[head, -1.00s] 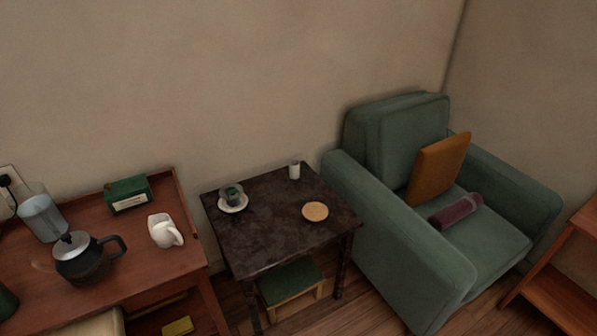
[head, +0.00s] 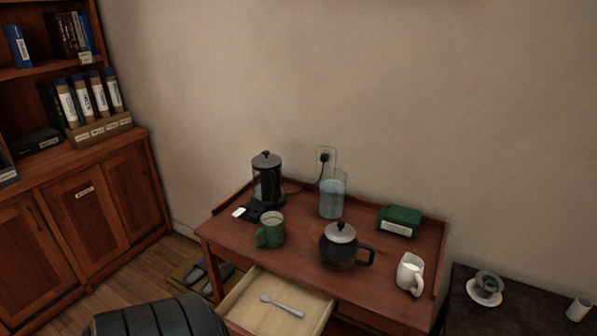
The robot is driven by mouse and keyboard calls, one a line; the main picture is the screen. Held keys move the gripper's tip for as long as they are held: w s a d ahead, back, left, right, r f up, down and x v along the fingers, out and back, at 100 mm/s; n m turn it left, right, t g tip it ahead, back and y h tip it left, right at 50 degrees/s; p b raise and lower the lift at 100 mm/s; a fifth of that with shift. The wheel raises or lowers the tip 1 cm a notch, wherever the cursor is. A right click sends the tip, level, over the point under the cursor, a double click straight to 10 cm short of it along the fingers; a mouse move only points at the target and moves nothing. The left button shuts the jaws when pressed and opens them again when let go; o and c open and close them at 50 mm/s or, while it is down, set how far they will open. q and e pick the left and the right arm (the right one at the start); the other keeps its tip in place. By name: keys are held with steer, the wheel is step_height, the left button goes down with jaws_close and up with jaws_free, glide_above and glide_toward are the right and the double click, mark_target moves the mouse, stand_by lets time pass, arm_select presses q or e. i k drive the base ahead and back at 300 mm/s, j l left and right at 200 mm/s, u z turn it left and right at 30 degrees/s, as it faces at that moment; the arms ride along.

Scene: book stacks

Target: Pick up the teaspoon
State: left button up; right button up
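The teaspoon (head: 281,305) is a small pale metal spoon. It lies in the open drawer (head: 248,319) of the reddish wooden desk (head: 297,252), at the bottom of the head view. Its bowl end points to the upper left and its handle to the lower right. The drawer looks otherwise empty where I can see into it; its front is cut off by the frame. Neither of my grippers is in view.
On the desk stand a green mug (head: 270,230), a dark teapot (head: 343,250), a white jug (head: 409,273), a glass pitcher (head: 332,197), a black kettle-like appliance (head: 267,181) and a green box (head: 399,220). A dark chair-like shape (head: 160,320) stands left of the drawer.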

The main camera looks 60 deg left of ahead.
mark_target(264, 297)
steer(key=u, duration=1.75)
